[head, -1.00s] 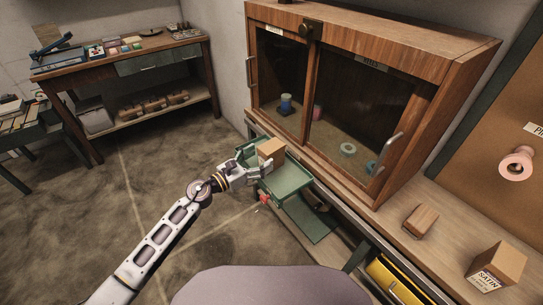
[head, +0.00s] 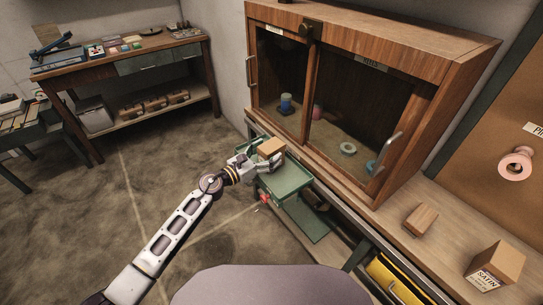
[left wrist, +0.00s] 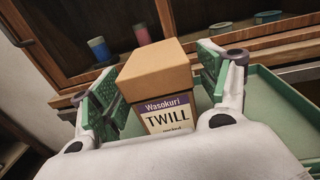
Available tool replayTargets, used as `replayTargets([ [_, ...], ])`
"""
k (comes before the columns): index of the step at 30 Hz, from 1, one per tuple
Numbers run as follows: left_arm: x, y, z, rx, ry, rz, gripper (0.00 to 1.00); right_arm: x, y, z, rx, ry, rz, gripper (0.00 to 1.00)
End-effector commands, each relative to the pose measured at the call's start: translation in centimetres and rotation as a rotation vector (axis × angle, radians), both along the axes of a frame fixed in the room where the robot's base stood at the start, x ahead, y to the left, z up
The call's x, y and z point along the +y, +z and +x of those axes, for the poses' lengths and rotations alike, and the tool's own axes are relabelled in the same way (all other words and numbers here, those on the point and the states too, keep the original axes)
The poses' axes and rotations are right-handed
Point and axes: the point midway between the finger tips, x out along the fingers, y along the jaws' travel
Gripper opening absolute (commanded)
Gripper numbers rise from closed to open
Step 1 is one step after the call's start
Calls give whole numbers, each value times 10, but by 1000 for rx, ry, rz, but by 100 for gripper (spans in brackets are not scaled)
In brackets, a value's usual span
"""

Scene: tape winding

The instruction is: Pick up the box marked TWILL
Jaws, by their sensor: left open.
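The box marked TWILL (left wrist: 160,85) is a tan carton with a purple and white label, standing upright between the fingers in the left wrist view. In the head view the box (head: 271,147) stands at the green tray (head: 291,181) by the cabinet. My left gripper (left wrist: 158,95) is open, with one green-padded finger on each side of the box and a gap showing on the left. In the head view my left gripper (head: 262,163) is right at the box and hides its lower part. My right gripper is not in view.
A wooden cabinet (head: 460,48) with glass doors stands just behind the box, with spools inside. A box marked SATIN (head: 497,268) and a small wooden block (head: 421,220) sit on the counter at the right. A yellow drawer (head: 393,282) is below the counter.

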Motion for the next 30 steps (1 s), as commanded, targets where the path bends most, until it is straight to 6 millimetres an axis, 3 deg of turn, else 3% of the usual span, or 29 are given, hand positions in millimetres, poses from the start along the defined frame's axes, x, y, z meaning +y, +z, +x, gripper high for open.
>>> replayTargets([
  [8, -15, 0, 13, 0, 1, 0, 76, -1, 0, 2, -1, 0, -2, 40],
  [23, -16, 0, 14, 1, 0, 1, 76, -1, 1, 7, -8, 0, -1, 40],
  [30, -16, 0, 14, 1, 0, 1, 46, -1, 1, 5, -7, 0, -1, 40],
])
